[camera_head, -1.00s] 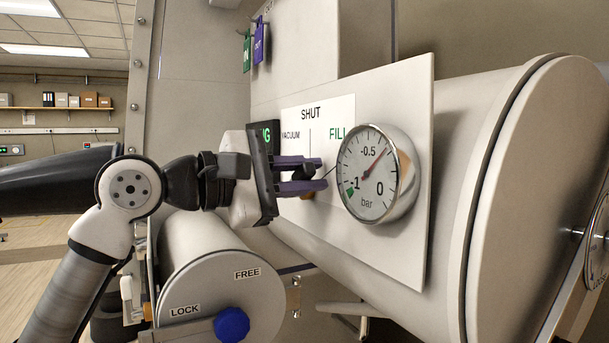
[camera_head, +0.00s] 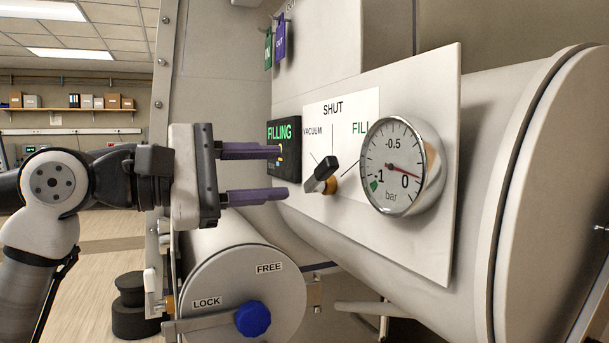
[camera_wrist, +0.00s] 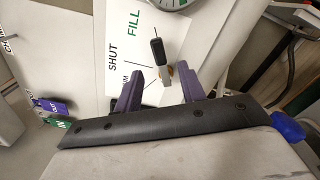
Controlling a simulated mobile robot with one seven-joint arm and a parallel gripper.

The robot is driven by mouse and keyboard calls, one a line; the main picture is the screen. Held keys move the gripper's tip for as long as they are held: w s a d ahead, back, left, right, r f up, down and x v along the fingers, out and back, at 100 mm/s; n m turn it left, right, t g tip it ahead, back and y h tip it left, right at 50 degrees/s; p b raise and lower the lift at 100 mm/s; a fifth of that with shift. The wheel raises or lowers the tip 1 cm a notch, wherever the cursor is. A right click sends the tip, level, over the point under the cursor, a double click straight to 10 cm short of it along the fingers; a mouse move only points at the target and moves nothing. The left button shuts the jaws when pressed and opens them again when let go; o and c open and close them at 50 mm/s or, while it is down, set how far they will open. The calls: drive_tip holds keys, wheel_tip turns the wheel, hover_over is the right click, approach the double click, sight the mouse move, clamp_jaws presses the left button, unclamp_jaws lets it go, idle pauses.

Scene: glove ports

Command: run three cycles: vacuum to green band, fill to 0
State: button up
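The selector lever (camera_head: 322,178), with a black grip and brass-coloured hub, stands on the white panel below the SHUT, VACUUM and FILL marks. It also shows in the wrist view (camera_wrist: 158,50); its exact setting is hard to tell. My gripper (camera_head: 283,172) is open and empty, left of the lever and apart from it. Its two purple fingers also show in the wrist view (camera_wrist: 162,82). The pressure gauge (camera_head: 392,150) right of the lever has its red needle close to 0. Its green band lies near -1. The status display (camera_head: 284,133) reads FILLING in green.
A cylinder end (camera_head: 235,298) marked LOCK and FREE, with a blue knob (camera_head: 253,318), sits below my gripper. Green (camera_head: 267,48) and purple (camera_head: 280,40) tags hang above the panel. A large round chamber (camera_head: 545,200) fills the right side.

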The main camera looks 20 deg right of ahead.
drive_tip(key=a, duration=0.5)
drive_tip(key=shift+s, duration=0.1)
drive_tip(key=shift+d, duration=0.1)
idle(3.3)
